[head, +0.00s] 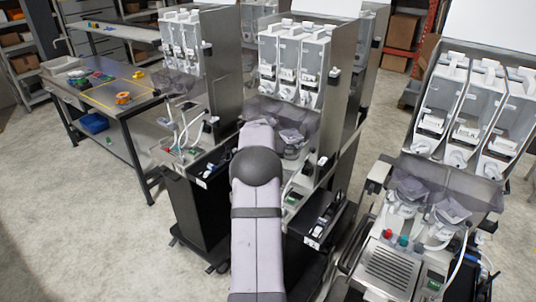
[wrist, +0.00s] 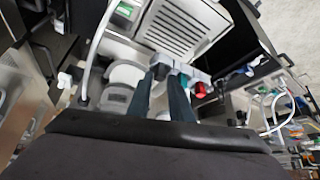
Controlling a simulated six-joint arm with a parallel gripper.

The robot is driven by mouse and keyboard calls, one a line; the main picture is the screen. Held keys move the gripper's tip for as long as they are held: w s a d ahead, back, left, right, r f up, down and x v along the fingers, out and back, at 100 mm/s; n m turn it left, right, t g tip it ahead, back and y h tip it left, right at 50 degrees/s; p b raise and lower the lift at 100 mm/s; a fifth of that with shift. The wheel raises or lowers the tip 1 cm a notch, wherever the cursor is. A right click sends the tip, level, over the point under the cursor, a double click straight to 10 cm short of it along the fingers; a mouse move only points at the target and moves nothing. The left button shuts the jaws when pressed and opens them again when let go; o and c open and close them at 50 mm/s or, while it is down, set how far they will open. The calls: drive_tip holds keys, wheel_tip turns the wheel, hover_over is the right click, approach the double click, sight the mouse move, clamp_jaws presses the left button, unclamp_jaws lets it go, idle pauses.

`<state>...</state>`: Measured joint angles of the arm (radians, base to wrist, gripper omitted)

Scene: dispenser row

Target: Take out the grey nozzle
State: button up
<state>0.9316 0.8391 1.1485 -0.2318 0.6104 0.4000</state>
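My gripper (wrist: 170,78) shows in the wrist view as two dark teal fingers with a gap between them. Their tips reach down at the row of nozzles on a dispenser, below its slotted drip tray (wrist: 185,25). A small grey part, which looks like the grey nozzle (wrist: 163,68), shows at the fingertips and is partly covered by them. I cannot make out whether the fingers touch it. The red nozzle (wrist: 201,88) is just right of the fingers, with a bit of teal beside it. In the head view my arm hides the gripper and the middle dispenser's nozzles.
A grey-white cup-like part (wrist: 121,83) and a white hose (wrist: 95,50) stand close left of the fingers. In the head view the right dispenser (head: 390,266) has red and teal nozzles. A workbench (head: 112,108) with parts stands at left. The floor (head: 110,235) at front left is clear.

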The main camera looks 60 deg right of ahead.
drive_tip(key=shift+w+d+f, duration=0.1)
drive_tip(key=shift+d+f, duration=0.15)
drive_tip(key=shift+f, duration=0.2)
drive_tip(key=shift+c, duration=0.6)
clamp_jaws()
drive_tip(key=shift+r, duration=0.25)
drive_tip(key=shift+d+r+p, duration=0.1)
drive_tip(key=shift+r+p, duration=0.05)
drive_tip(key=shift+p, duration=0.2)
drive_tip(key=shift+r, duration=0.5)
drive_tip(key=shift+r+p, duration=0.2)
drive_tip(key=shift+p, duration=0.15)
